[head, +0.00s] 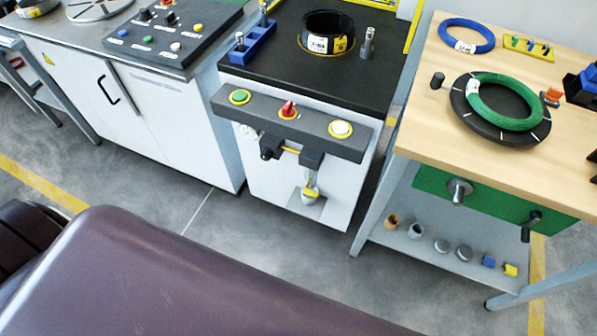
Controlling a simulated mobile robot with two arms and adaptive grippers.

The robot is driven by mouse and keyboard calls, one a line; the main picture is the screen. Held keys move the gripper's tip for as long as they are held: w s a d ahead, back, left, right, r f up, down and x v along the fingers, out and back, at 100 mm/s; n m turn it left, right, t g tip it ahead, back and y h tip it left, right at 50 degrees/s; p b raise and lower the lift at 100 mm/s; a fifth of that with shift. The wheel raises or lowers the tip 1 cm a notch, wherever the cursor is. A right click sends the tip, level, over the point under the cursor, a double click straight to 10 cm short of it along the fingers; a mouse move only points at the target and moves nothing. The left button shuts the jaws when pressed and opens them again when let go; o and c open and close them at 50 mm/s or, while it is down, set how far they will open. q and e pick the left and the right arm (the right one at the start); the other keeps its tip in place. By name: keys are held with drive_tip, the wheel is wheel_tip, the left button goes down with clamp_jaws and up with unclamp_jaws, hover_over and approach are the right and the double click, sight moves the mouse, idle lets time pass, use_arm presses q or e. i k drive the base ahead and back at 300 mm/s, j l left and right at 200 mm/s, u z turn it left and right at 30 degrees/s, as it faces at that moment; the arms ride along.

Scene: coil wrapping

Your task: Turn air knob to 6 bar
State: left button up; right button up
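The white middle cabinet has a dark grey front panel (325,136) with a green button (239,97), a red knob (288,109) and a white button (341,129). Below the panel hangs a small unit with dark fittings (270,147) and a yellow-banded bowl (310,193), which looks like an air regulator. No bar scale or pressure reading is legible, and I cannot tell for sure which part is the air knob. Neither of my grippers is in view. A large dark smooth shape, likely part of my own body, fills the lower left and hides the floor there.
A black coil (328,32) and a blue holder (252,45) sit on the cabinet's black top. A control box (172,30) stands left. The wooden table (550,75) at right holds a green coil (505,100) and a blue coil (466,36). Grey floor before the cabinet is clear.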

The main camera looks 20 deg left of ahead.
sight(267, 154)
drive_tip(key=u, duration=1)
